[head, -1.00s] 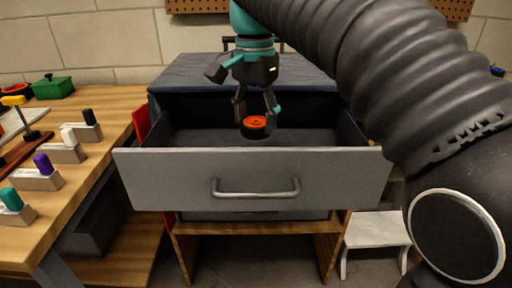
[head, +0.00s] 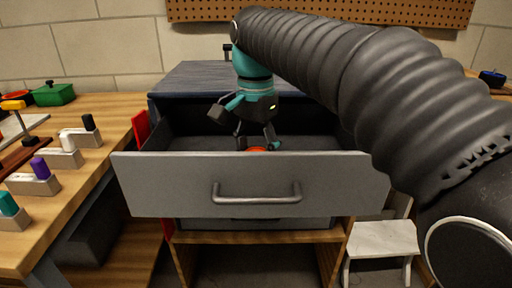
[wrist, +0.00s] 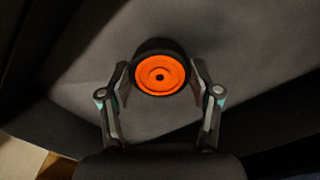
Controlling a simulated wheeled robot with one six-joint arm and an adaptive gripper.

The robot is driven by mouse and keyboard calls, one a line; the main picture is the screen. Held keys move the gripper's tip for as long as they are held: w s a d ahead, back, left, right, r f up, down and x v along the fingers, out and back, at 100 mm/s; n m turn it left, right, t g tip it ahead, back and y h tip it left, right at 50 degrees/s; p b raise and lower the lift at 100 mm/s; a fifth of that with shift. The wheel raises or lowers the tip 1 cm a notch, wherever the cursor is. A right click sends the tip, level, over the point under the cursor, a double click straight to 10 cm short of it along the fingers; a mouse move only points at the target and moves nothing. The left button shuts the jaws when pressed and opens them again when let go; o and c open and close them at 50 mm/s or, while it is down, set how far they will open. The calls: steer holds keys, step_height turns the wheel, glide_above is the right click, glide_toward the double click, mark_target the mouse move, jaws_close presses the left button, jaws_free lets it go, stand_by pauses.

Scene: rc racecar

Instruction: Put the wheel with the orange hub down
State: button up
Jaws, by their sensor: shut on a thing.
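The wheel with the orange hub (wrist: 160,76) is held between the two fingers of my gripper (wrist: 160,90) in the wrist view, its orange face toward the camera and its black tyre around it. In the head view my gripper (head: 257,138) is down inside the open grey drawer (head: 150,185). Only a sliver of the orange hub (head: 257,149) shows above the drawer front; the rest of the wheel is hidden behind it. I cannot tell whether the wheel touches the drawer floor (wrist: 240,70).
The drawer around the gripper looks otherwise empty. A white stool (head: 382,238) stands at the lower right.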

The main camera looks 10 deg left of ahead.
steer(key=shift+f, duration=0.35)
steer(key=o, duration=1.3)
steer(key=shift+r, duration=0.15)
step_height(320, 180, up, 13)
steer(key=p, duration=0.3)
steer(key=shift+p, duration=0.4)
